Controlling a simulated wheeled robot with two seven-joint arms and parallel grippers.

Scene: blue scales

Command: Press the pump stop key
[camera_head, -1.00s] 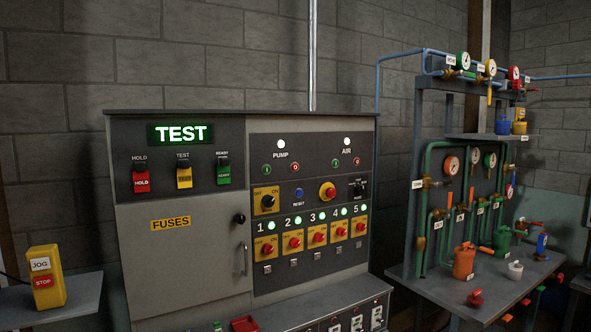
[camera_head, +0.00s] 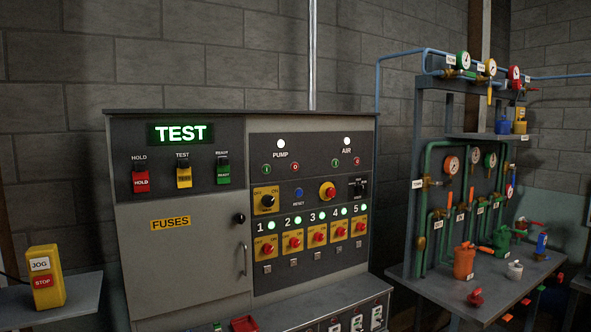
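The control cabinet (camera_head: 180,240) stands in the middle of the head view. Under the PUMP label (camera_head: 280,155) and a lit white lamp (camera_head: 281,143) are two small round keys. The left one is the green key (camera_head: 266,169) marked I. The right one is the red pump stop key (camera_head: 295,167) marked O. A similar green and red pair (camera_head: 356,162) sits under AIR at the right. Neither of my grippers is in view, and nothing covers the keys.
The green display (camera_head: 181,134) reads TEST. A red mushroom button (camera_head: 327,191) and a row of yellow-backed red switches (camera_head: 317,236) lie below the keys. A yellow JOG/STOP box (camera_head: 45,278) stands left. A pipe bench (camera_head: 480,290) with gauges stands right.

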